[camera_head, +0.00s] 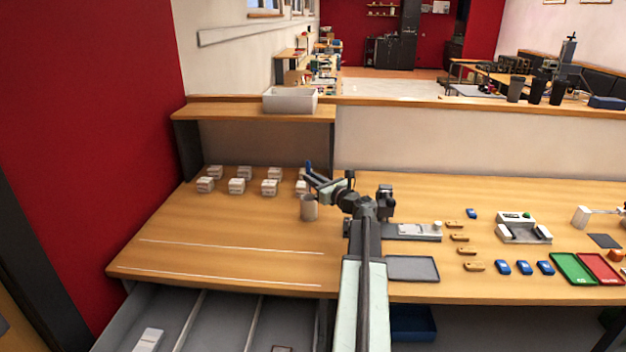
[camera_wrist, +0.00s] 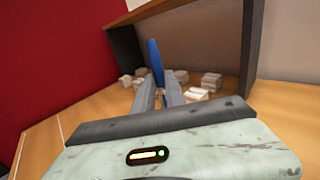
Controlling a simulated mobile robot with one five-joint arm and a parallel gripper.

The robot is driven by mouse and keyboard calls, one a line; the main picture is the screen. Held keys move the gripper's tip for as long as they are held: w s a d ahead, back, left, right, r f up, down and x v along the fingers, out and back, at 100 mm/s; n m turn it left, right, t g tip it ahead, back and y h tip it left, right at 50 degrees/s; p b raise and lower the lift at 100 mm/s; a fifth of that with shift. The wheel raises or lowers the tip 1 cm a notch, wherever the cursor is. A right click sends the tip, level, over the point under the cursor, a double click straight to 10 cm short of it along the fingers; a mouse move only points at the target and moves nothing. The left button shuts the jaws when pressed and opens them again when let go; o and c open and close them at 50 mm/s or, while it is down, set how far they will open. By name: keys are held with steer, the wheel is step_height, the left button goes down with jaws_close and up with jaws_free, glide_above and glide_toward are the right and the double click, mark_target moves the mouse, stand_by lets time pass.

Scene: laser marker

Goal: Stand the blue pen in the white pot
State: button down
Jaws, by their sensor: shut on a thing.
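The blue pen (camera_head: 308,167) is upright in the head view, at the tips of my gripper (camera_head: 310,178). In the wrist view the blue pen (camera_wrist: 155,60) stands nearly upright, tilted a little, between the fingertips of my gripper (camera_wrist: 159,88). My gripper is shut on it. The pot (camera_head: 309,209), pale grey-white, stands on the table just below my gripper in the head view. I cannot tell how far the pen is from the pot's rim. The pot does not show in the wrist view.
Several small white boxes (camera_head: 237,186) stand in rows behind and left of the pot, under a wooden shelf (camera_head: 225,112) with a white bin (camera_head: 290,100). The table's left front is clear. An open drawer (camera_head: 215,318) lies below the front edge.

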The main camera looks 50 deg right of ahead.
steer(key=shift+f+b, duration=3.25)
steer(key=shift+f, duration=0.35)
steer(key=c, duration=1.3)
jaws_free()
steer(key=s, duration=0.5)
steer(key=s+a, duration=0.1)
steer(key=s, duration=0.1)
steer(key=shift+s, duration=0.4)
